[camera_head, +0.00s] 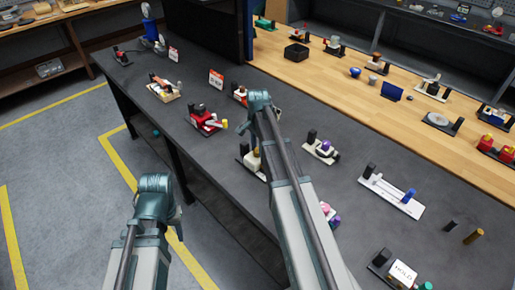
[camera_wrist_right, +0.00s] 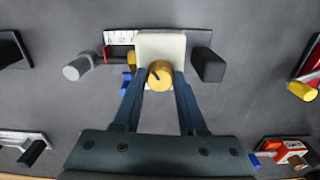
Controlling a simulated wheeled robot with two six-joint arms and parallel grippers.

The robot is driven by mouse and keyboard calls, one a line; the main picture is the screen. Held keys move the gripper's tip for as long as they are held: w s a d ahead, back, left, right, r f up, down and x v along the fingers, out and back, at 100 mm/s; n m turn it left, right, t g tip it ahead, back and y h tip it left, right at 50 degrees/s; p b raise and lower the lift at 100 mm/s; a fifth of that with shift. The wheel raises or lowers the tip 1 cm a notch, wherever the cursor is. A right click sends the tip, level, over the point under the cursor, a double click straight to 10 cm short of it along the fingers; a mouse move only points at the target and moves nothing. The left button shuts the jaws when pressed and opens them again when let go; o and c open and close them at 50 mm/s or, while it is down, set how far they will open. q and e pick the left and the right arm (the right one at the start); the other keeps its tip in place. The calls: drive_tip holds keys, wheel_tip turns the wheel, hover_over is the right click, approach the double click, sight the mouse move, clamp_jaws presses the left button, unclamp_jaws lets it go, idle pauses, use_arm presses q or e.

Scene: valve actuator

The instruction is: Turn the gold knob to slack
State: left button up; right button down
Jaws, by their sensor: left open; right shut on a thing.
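In the right wrist view the gold knob (camera_wrist_right: 160,76) with a dark mark on its face sits at the front of a cream block (camera_wrist_right: 172,45). My right gripper (camera_wrist_right: 160,82) has its two blue fingers on either side of the knob, shut on it. A white and red label (camera_wrist_right: 120,44) stands left of the block; its writing is too small to read. In the head view the cream block (camera_head: 252,161) is partly behind my right arm, and the knob is hidden. My right gripper (camera_head: 260,108) is above it. My left gripper (camera_head: 160,200) is empty, away from the bench over the floor.
A grey cylinder (camera_wrist_right: 77,68) and a black post (camera_wrist_right: 208,65) flank the block. Other devices stand around on the dark bench, including a red one (camera_head: 203,119), a white one (camera_head: 320,150) and a long white plate (camera_head: 391,196). The bench between them is bare.

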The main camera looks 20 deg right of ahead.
drive_tip(key=n, duration=1.8)
drive_tip(key=shift+n, duration=0.3)
drive_tip(key=n, duration=0.5)
drive_tip(key=shift+n, duration=0.3)
drive_tip(key=shift+c, duration=2.2)
unclamp_jaws()
